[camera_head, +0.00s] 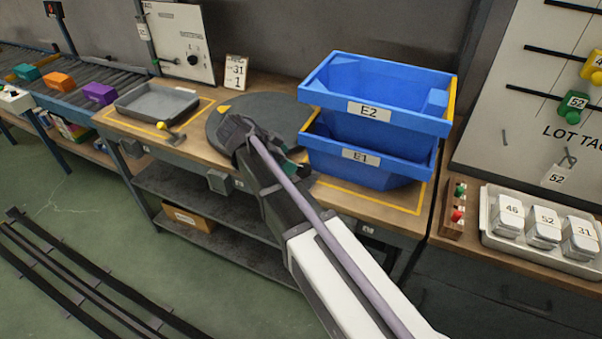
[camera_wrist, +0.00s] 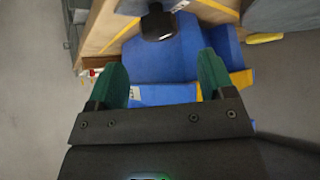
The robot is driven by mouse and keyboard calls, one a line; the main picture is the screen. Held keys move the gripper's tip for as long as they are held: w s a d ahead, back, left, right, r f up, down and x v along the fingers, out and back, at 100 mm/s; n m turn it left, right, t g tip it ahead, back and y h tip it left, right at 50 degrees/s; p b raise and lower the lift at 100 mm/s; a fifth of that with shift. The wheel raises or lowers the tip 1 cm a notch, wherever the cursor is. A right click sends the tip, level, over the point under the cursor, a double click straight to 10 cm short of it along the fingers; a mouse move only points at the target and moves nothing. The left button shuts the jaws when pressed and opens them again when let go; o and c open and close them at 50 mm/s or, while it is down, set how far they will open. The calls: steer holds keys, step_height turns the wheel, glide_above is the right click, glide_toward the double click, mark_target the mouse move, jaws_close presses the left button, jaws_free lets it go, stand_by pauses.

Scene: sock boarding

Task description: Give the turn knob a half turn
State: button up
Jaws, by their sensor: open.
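In the wrist view a dark, blunt knob-like part (camera_wrist: 158,22) stands at a wooden bench edge, beyond my fingertips and near the middle at the top. I cannot tell for sure that it is the turn knob. My gripper (camera_wrist: 163,72) has its two green fingers wide apart with nothing between them; it does not touch that part. In the head view my gripper (camera_head: 295,157) is mostly hidden behind my arm, with a bit of green showing beside the blue bins. A small black dial (camera_head: 192,60) shows on the white panel at the back left.
Blue bins E2 (camera_head: 415,119) and E1 (camera_head: 400,168) stand stacked on the bench, right of my arm. A dark round plate (camera_head: 222,113) and a grey tray (camera_head: 158,103) lie to the left. A lidded-box tray (camera_head: 490,238) is at right.

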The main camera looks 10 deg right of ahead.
mark_target(301, 167)
steer(key=b+x, duration=0.3)
steer(key=x, duration=0.3)
steer(key=shift+s+f, duration=0.1)
steer(key=shift+f, duration=0.15)
steer(key=shift+d+f+b, duration=0.2)
steer(key=shift+d+b, duration=0.15)
steer(key=shift+d, duration=0.05)
steer(key=shift+r, duration=0.1)
steer(key=shift+c, duration=0.4)
steer(key=c, duration=0.9)
steer(key=shift+o, duration=0.2)
